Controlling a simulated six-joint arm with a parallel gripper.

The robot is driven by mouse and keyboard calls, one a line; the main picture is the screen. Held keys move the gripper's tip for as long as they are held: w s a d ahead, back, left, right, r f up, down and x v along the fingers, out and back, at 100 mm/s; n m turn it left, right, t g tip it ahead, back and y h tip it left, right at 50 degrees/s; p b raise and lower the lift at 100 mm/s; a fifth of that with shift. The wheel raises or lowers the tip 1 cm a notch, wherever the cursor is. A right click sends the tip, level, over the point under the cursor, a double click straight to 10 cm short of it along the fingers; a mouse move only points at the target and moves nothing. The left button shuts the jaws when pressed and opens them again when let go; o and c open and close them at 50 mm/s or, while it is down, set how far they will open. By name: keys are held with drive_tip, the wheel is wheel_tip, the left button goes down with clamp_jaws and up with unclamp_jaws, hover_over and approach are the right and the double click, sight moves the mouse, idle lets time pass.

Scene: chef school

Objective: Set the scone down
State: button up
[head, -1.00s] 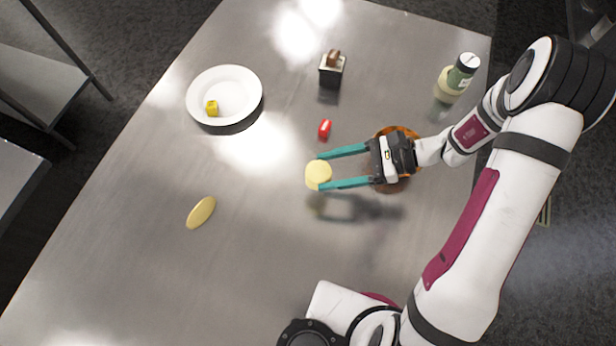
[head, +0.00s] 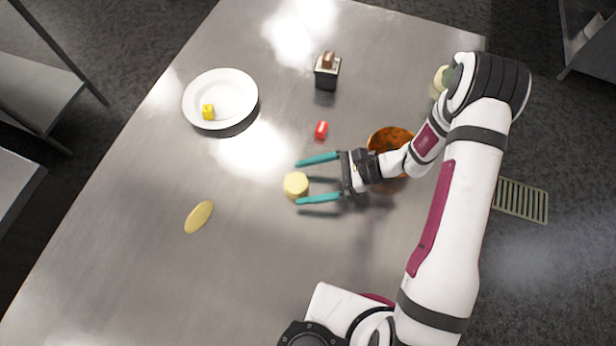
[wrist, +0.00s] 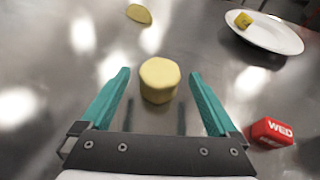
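The scone (head: 296,185), a pale yellow round piece, appears to rest on the steel table. In the wrist view the scone (wrist: 159,79) lies between and slightly ahead of the teal fingertips, with a visible gap on each side. My gripper (head: 297,182) is open around it, low over the table, with its fingers pointing left in the head view. The gripper also shows in the wrist view (wrist: 159,76), holding nothing.
A white plate (head: 240,90) with a yellow cube (head: 208,111) is at upper left. A red block (head: 321,130) lies near my upper finger. A dark box (head: 327,72), a yellow oval (head: 199,217) and an orange bowl (head: 376,139) partly behind my arm also stand around. The lower-left table (head: 130,270) is clear.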

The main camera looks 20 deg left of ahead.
idle(0.3)
drive_tip(key=shift+r, duration=0.15)
drive_tip(key=v, duration=1.2)
drive_tip(key=shift+d, duration=0.1)
drive_tip(key=s+d+r+n+h, duration=0.2)
drive_tip(key=s+r+n+h, duration=0.3)
drive_tip(key=r, duration=0.6)
drive_tip(key=s+d+r+n+t+h, duration=0.1)
drive_tip(key=s+d+r+t+h, duration=0.1)
drive_tip(key=s, duration=0.4)
drive_tip(key=s+d+r+n+t+h, duration=0.1)
drive_tip(key=s+d+r+t+h, duration=0.1)
drive_tip(key=s, duration=0.4)
drive_tip(key=shift+d+n+t+h, duration=0.4)
drive_tip(key=shift+d+h, duration=0.2)
drive_tip(key=shift+h, duration=0.2)
drive_tip(key=shift+o, duration=0.3)
drive_tip(key=shift+r, duration=0.2)
